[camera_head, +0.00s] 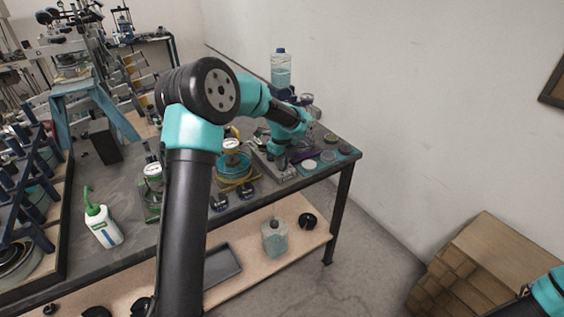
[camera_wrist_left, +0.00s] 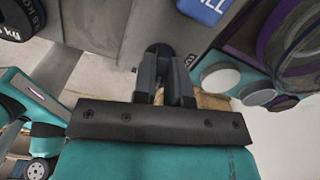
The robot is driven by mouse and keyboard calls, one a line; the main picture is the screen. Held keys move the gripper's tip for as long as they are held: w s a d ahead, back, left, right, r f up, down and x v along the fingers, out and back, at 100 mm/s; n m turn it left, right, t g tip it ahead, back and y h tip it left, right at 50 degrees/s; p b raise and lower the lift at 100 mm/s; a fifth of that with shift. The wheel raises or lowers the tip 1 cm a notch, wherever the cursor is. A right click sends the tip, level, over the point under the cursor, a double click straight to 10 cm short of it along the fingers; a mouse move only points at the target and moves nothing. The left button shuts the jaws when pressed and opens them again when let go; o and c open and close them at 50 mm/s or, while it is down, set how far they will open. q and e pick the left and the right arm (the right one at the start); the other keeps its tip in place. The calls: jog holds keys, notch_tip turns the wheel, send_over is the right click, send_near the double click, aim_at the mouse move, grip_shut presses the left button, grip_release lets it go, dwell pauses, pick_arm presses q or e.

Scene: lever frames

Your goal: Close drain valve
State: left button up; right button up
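My left arm reaches over the dark workbench in the head view. Its gripper (camera_head: 281,166) is low over grey equipment near the bench's right end. In the left wrist view, the dark fingers of my left gripper (camera_wrist_left: 165,82) are close together at a dark round knob or lever end (camera_wrist_left: 158,50) on a grey panel. I cannot tell whether they grip it. A blue label (camera_wrist_left: 205,10) ending in "LL" is beside it; no drain label is readable. Part of my right arm shows at the lower right of the head view, its gripper out of view.
A gauge with a teal body (camera_head: 233,160) and yellow tubing stands left of the gripper. A clear bottle (camera_head: 281,68) stands behind. A white bottle with green spout (camera_head: 103,226) is at left. Cardboard boxes (camera_head: 475,265) are on the floor at right.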

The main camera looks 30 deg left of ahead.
pick_arm(q)
grip_shut()
jog(key=shift+n, duration=0.4)
jog(key=n, duration=1)
jog(key=shift+n, duration=2.2)
